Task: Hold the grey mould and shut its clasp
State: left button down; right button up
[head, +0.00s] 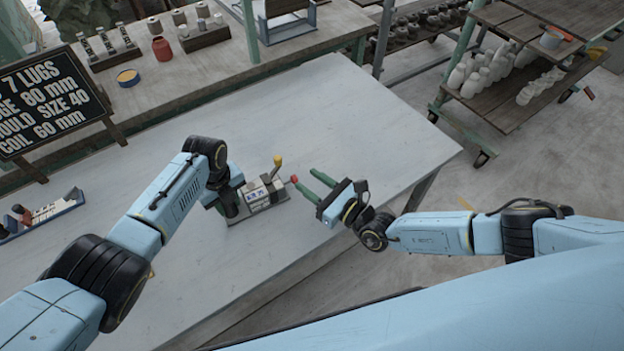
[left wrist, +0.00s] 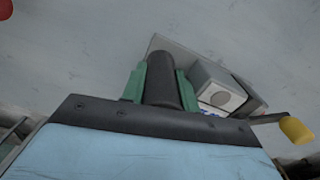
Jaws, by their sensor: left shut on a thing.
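The grey mould (head: 262,194) stands on a grey base plate (head: 270,219) on the table. A lever with a yellow knob (head: 277,160) rises from its back, and a red knob (head: 294,179) sticks out at its right end. My left gripper (head: 228,204) is shut on the dark upright grip (left wrist: 162,80) at the mould's left end, one green finger on each side. The yellow knob also shows in the left wrist view (left wrist: 296,130). My right gripper (head: 312,183) is open and empty, its fingertips just right of the red knob. Whether the clasp is closed I cannot tell.
A tray of small items (head: 42,216) lies at the left. A black sign (head: 50,100) stands behind it. A bench at the back holds a red jar (head: 162,48) and racks of bottles. The table (head: 370,125) is clear behind and right of the mould.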

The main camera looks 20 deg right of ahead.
pick_arm(q)
jog(key=c, duration=1)
grip_release()
jog(key=shift+r, duration=0.1)
